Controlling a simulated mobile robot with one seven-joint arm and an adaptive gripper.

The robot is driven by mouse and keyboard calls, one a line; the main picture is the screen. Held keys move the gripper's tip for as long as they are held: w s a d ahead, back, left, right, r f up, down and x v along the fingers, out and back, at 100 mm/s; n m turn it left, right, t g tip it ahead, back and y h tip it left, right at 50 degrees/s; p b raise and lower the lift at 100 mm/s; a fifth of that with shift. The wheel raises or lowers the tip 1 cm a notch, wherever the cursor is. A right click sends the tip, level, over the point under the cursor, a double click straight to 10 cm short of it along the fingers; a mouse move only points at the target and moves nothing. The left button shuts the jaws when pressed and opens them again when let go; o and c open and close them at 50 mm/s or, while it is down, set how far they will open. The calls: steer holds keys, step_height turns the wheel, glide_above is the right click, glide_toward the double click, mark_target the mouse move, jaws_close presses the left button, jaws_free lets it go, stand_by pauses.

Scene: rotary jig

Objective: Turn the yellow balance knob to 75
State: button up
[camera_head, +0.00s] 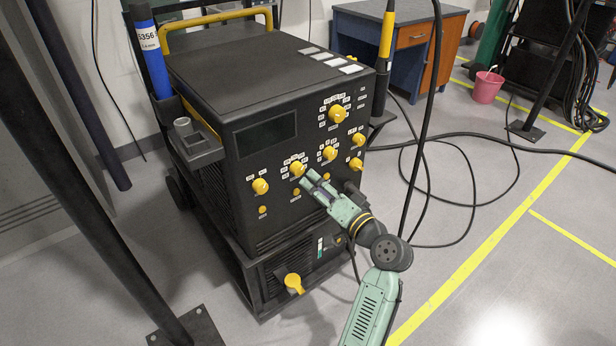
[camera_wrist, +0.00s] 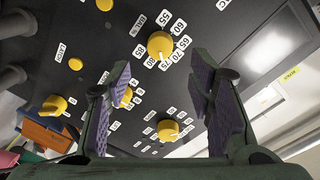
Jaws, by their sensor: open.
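In the wrist view, a round yellow knob (camera_wrist: 160,44) with number labels, 55 and 60 among them, sits just beyond my fingertips. In the head view this appears to be the yellow knob (camera_head: 297,168) on the black machine's front panel. My gripper (camera_head: 308,181) is in front of the panel, close to that knob. In the wrist view its two purple-padded fingers (camera_wrist: 160,78) are apart with nothing held between them.
Other yellow knobs surround it, including an upper one (camera_head: 337,114), a left one (camera_head: 261,186) and a neighbour to the right (camera_head: 330,153). A dark display (camera_head: 265,134) is above left. A black cable (camera_head: 424,140) hangs right of my arm.

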steer(key=v, duration=0.5)
steer(key=shift+s+d, duration=0.1)
steer(key=shift+s, duration=0.1)
